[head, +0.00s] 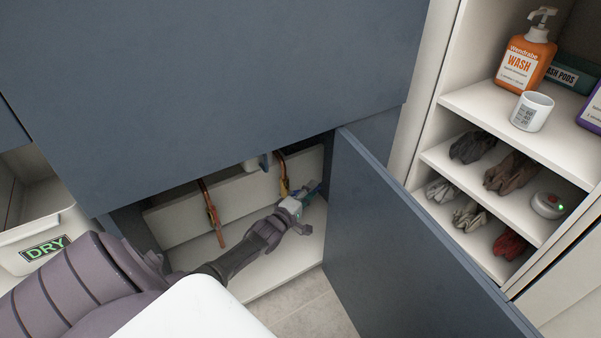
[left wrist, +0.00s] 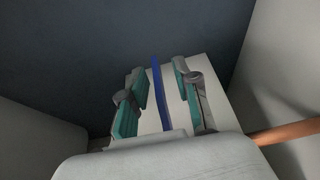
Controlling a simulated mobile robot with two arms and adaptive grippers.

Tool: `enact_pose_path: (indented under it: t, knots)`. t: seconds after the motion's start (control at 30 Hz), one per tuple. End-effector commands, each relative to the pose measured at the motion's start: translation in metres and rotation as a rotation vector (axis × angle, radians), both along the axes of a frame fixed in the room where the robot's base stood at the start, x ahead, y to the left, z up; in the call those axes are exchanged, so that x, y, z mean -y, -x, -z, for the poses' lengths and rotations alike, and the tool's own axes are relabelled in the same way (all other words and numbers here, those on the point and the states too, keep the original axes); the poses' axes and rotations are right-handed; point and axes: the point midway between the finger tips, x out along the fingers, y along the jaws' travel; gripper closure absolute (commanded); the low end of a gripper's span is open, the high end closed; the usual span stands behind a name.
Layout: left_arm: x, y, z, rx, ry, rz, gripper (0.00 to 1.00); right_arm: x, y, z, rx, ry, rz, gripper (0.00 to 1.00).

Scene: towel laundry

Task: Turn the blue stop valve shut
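The blue stop valve handle (left wrist: 157,88) is a thin blue strip in the left wrist view. It stands between the two teal-padded fingers of my left gripper (left wrist: 160,92), with a gap visible on each side. In the head view my left gripper (head: 309,191) reaches into the low open cabinet, beside the right-hand copper pipe (head: 281,172). The gripper largely hides the valve there. My right gripper is in neither view.
Another copper pipe (head: 211,212) stands left of my gripper inside the cabinet. The open cabinet door (head: 400,235) stands close on the right. A white DRY bin (head: 22,232) is at the left.

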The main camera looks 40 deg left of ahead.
Motion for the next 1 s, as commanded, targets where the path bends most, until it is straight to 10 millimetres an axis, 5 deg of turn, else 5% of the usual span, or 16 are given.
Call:
enact_pose_path:
  t: [0.5, 1.0]
  knots:
    - [0.007, 0.099, 0.0, -0.004, -0.002, 0.001, 0.69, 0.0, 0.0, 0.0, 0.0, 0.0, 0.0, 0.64]
    - [0.008, 0.111, -0.001, -0.003, -0.002, 0.0, 0.69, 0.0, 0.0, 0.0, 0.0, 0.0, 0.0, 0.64]
